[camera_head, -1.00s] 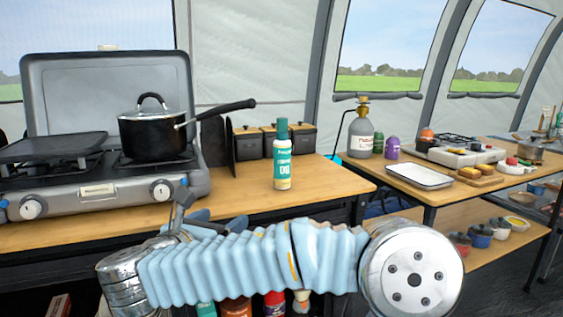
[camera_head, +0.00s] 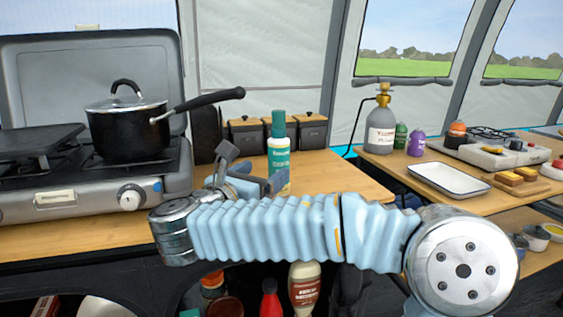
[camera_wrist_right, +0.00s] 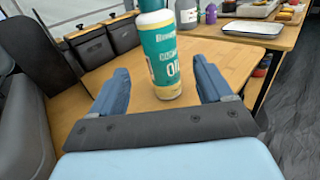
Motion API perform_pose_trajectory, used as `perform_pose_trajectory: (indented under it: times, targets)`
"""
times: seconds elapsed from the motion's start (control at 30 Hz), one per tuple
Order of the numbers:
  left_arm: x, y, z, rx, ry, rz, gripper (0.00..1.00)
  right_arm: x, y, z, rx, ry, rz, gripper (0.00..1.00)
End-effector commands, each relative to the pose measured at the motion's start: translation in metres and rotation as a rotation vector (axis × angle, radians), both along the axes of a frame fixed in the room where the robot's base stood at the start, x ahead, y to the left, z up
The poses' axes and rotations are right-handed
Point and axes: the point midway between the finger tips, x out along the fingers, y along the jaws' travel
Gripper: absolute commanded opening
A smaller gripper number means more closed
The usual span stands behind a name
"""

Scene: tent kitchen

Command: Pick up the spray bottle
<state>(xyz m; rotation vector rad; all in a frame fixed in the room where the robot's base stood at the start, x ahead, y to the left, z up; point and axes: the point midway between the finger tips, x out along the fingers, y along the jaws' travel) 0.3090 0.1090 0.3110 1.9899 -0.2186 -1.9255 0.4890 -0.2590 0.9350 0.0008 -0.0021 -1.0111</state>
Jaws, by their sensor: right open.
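The spray bottle (camera_head: 279,152) stands upright on the wooden tabletop, with a teal cap and a teal and white label reading "OIL". In the head view my right gripper (camera_head: 262,180) is in front of its lower part and hides its base. In the right wrist view the bottle (camera_wrist_right: 168,50) stands between the blue fingertips of my right gripper (camera_wrist_right: 161,72), near their far ends. The fingers are open, with a gap on each side of it. The top of the bottle is cut off there. My left gripper is not in view.
A camping stove (camera_head: 90,195) with a black lidded pot (camera_head: 130,133) stands left of the bottle. Dark canisters (camera_head: 312,130) stand behind it. A second table at right holds a white tray (camera_head: 448,179) and a grey gas bottle (camera_head: 381,125). Tabletop right of the bottle is clear.

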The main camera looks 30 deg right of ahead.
Motion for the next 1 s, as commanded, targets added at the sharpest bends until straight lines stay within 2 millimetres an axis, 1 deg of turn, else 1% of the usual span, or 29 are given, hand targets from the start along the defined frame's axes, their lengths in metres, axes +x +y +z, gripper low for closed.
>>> perform_pose_trajectory:
  times: [0.03, 0.1, 0.2, 0.33, 0.5, 0.6, 0.7, 0.9, 0.93, 1.0]
  targets:
    - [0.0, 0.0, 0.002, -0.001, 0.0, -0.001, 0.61, 0.005, -0.01, 0.0, 0.0, 0.001, -0.005, 0.79]
    - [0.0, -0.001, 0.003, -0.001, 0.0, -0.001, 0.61, 0.012, -0.021, 0.0, 0.001, 0.002, -0.004, 0.79]
    - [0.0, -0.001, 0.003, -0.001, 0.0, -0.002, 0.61, 0.019, -0.031, 0.0, 0.0, 0.001, -0.002, 0.79]
    - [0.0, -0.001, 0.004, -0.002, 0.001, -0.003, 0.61, 0.024, -0.039, 0.0, 0.001, 0.002, -0.001, 0.79]
    - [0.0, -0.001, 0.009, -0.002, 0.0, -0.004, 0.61, 0.036, -0.063, 0.0, 0.001, 0.003, -0.003, 0.79]
    - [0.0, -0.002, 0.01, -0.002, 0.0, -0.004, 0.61, 0.044, -0.074, 0.0, 0.001, 0.002, -0.002, 0.79]
    - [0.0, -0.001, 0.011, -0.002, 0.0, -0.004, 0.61, 0.047, -0.08, -0.001, 0.002, 0.001, -0.001, 0.79]
    - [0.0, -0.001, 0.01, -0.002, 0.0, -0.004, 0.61, 0.048, -0.08, -0.001, 0.001, 0.001, 0.001, 0.79]
    - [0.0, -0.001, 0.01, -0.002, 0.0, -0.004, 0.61, 0.048, -0.08, -0.001, 0.002, 0.001, 0.001, 0.76]
    - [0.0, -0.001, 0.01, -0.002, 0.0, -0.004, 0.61, 0.048, -0.08, -0.001, 0.001, 0.001, 0.001, 0.65]
